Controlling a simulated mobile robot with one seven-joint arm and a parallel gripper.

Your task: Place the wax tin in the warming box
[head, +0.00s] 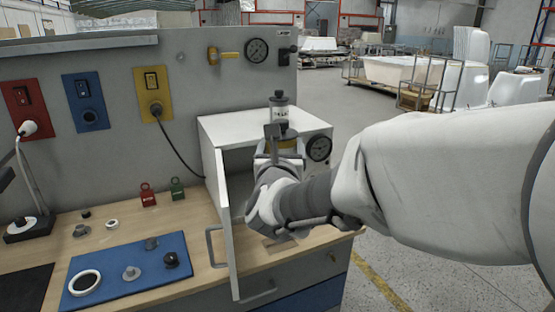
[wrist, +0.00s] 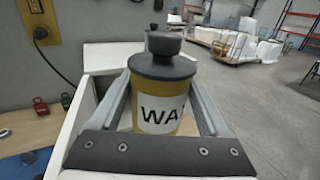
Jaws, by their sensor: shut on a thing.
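My gripper (head: 286,134) is shut on the wax tin, holding it upright. In the wrist view the tin (wrist: 161,112) is yellow with a dark lid and a white label reading "WA"; the fingers stand on either side. In the head view only a yellow bit of the tin (head: 286,145) shows past my gripper. The warming box (head: 222,127) is white, stands on the bench, and has a round gauge on its right. Its door (head: 229,232) is swung open toward the camera. My gripper is at the height of the box's upper part; my arm hides much of the opening.
A small labelled jar (head: 280,112) appears on or behind the box top. A blue mat (head: 115,285) with small parts lies left of the door. Red (head: 148,195) and green (head: 178,189) padlock-like pieces stand near the wall. A cable hangs from the yellow socket (head: 152,95).

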